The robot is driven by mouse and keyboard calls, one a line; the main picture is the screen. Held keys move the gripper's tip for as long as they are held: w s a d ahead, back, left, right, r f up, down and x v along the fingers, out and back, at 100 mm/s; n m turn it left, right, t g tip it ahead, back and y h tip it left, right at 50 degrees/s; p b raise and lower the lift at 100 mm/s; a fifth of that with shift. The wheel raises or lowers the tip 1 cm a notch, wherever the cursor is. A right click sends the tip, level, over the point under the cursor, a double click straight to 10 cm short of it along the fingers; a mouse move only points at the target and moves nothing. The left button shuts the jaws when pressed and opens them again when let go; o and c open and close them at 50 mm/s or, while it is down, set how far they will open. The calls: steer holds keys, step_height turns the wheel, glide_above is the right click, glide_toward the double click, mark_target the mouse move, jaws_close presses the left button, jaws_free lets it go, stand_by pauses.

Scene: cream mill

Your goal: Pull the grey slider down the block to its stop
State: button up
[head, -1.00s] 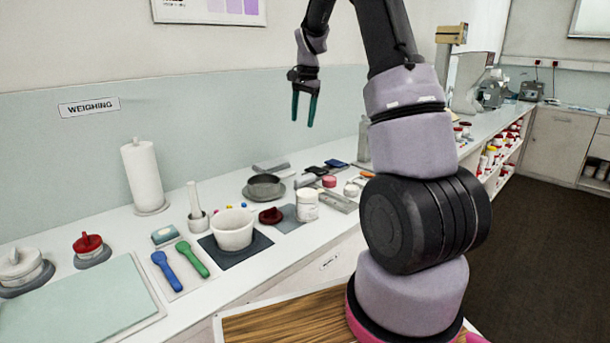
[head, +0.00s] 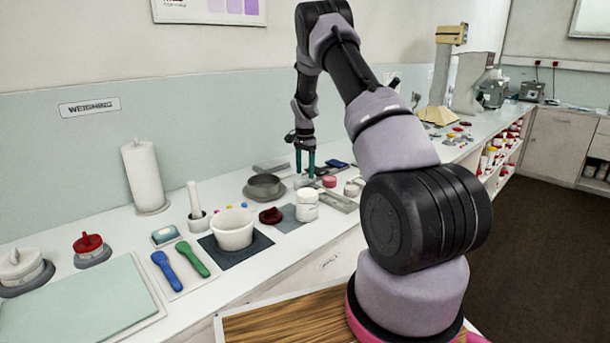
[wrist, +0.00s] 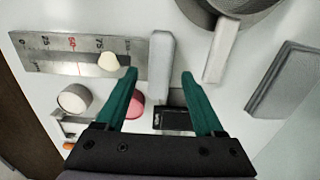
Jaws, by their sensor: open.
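My gripper (head: 305,172) is open and points down over the bench, near the pan. In the wrist view its green fingertips (wrist: 159,75) are spread on either side of a light grey bar (wrist: 162,65), with nothing held. The bar also shows in the head view (head: 303,182), partly behind the fingers. A dark grey slab (wrist: 285,80) lies to the right in the wrist view. I cannot tell which grey piece is the slider or which is the block.
A grey pan (head: 265,187) with its handle (wrist: 220,50) is close by. A metal ruler (wrist: 75,52) with a cream lump (wrist: 110,62) lies on the other side. A pink piece (wrist: 137,104) and a white round pot (wrist: 73,98) are near the left finger.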

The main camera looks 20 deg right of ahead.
steer(key=shift+f, duration=1)
steer(key=shift+c, duration=0.3)
jaws_close()
stand_by(0.5)
